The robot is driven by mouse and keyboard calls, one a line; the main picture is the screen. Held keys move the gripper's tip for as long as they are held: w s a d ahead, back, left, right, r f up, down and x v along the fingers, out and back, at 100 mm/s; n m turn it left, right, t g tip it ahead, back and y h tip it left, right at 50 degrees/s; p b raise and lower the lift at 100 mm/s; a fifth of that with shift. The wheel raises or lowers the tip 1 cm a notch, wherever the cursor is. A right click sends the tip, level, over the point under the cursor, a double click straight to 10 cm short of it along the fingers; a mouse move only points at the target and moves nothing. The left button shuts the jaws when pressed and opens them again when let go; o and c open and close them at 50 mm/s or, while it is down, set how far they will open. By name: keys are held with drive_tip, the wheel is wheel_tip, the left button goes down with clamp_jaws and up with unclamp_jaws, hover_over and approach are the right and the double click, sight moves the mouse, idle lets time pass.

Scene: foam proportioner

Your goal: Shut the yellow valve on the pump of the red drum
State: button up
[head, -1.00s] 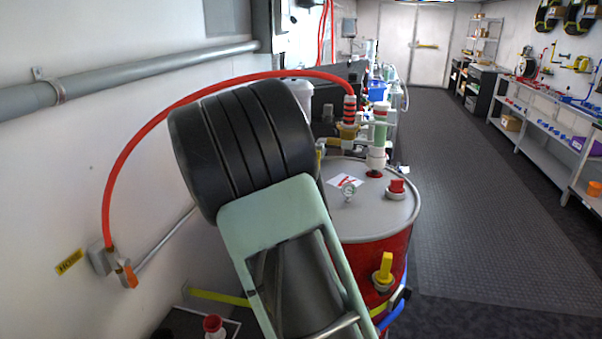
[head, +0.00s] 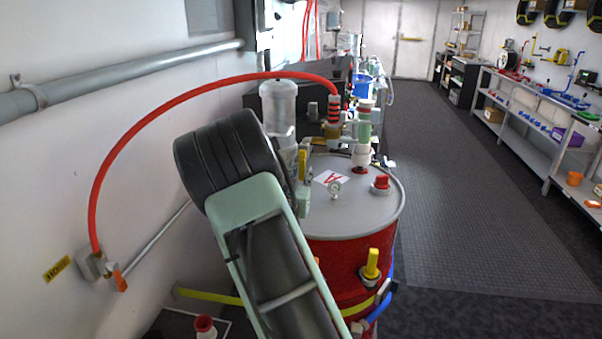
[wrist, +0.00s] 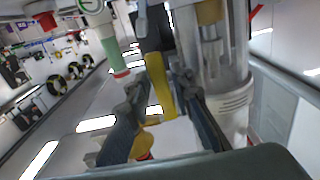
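The red drum (head: 345,255) stands in the middle of the head view, with a grey lid. Its pump (head: 364,130), with a pale green and white tube, rises from the lid. A long yellow handle (wrist: 160,92), which looks like the pump's yellow valve, shows in the wrist view and as a small yellow piece (head: 303,164) in the head view. My gripper (wrist: 158,92) is open, its two dark fingers on either side of the handle. I cannot tell whether either finger touches it. In the head view my arm hides most of the gripper.
A red hose (head: 150,125) arches from the pump to the wall at left. A clear cylinder (wrist: 212,60) stands close beside the right finger. Another yellow tap (head: 371,264) sits on the drum's side. The floor (head: 480,220) to the right is clear.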

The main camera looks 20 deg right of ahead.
clamp_jaws()
idle(0.5)
drive_tip(key=s+d+r+n, duration=0.1)
drive_tip(key=d+r+n, duration=0.1)
drive_tip(key=n, duration=0.7)
drive_tip(key=s+d+r+n+p, duration=0.1)
drive_tip(key=s+d+r+n, duration=0.1)
drive_tip(key=n, duration=0.6)
drive_tip(key=shift+r+n, duration=0.4)
drive_tip(key=shift+r, duration=0.1)
drive_tip(key=shift+d, duration=0.1)
unclamp_jaws()
drive_tip(key=shift+r, duration=0.1)
